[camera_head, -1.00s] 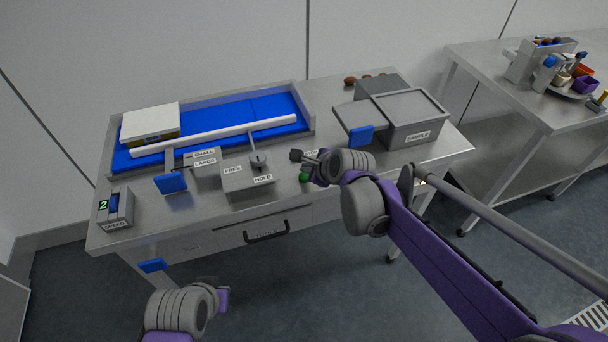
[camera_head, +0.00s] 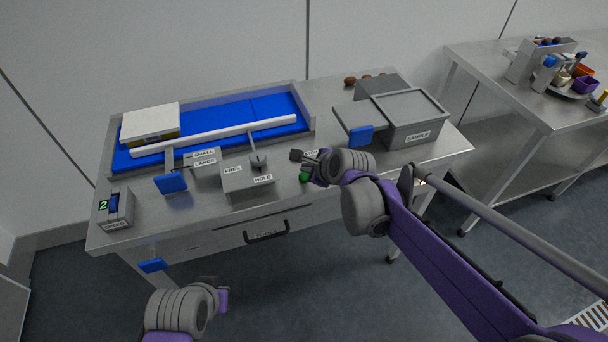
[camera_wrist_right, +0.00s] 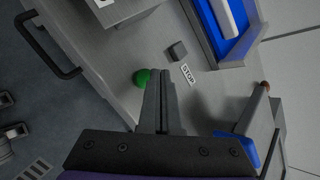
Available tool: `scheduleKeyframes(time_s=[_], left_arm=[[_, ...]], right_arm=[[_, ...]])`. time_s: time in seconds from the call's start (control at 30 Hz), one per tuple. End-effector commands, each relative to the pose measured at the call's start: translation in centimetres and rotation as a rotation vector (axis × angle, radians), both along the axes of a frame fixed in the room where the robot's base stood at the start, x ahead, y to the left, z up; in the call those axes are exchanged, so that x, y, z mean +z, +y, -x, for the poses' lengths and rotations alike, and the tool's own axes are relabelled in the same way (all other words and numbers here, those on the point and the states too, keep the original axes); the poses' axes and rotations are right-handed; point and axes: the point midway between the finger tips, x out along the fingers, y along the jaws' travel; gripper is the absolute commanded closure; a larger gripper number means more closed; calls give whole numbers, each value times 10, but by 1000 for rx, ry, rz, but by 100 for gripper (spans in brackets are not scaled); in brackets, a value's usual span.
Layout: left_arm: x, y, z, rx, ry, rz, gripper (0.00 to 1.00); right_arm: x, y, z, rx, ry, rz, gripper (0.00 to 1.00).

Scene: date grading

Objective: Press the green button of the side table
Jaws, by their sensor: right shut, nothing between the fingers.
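The green button (camera_head: 304,177) is a small round knob near the front edge of the side table (camera_head: 350,183), below the STOP label. It also shows in the right wrist view (camera_wrist_right: 141,77), just left of my right fingers. My right gripper (camera_head: 309,159) is shut and empty, low over the table beside the button. In the wrist view its closed fingertips (camera_wrist_right: 160,72) point past the button toward the STOP label. I cannot tell whether they touch the button. My left gripper (camera_head: 210,281) is low in front of the table, its fingers too hidden to read.
A dark grey cube (camera_wrist_right: 177,50) sits by the STOP label (camera_wrist_right: 187,73). The FREE/HOLD box (camera_head: 246,181) is left of the button. The SAMPLE box (camera_head: 410,123), with a blue tab (camera_head: 361,136), is to the right. A drawer handle (camera_head: 267,236) is below.

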Motion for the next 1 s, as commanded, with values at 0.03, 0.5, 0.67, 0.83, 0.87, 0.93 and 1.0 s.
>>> scheduleKeyframes(time_s=[0.03,0.5,0.67,0.83,0.87,0.93,1.0], left_arm=[[0,0,0,0,0,0,100],[-6,0,1,0,2,0,100],[-7,0,1,0,3,0,100],[-6,0,1,0,2,0,100],[-6,0,1,0,2,0,100],[-7,0,1,0,3,0,100],[-7,0,1,0,3,0,100]], right_arm=[[0,0,0,0,0,0,100],[-8,0,0,0,0,0,100],[-9,0,0,0,0,0,100],[-8,0,0,0,0,0,100],[-9,0,0,0,0,0,100],[-9,0,0,0,0,0,100],[-9,0,0,0,0,0,100]])
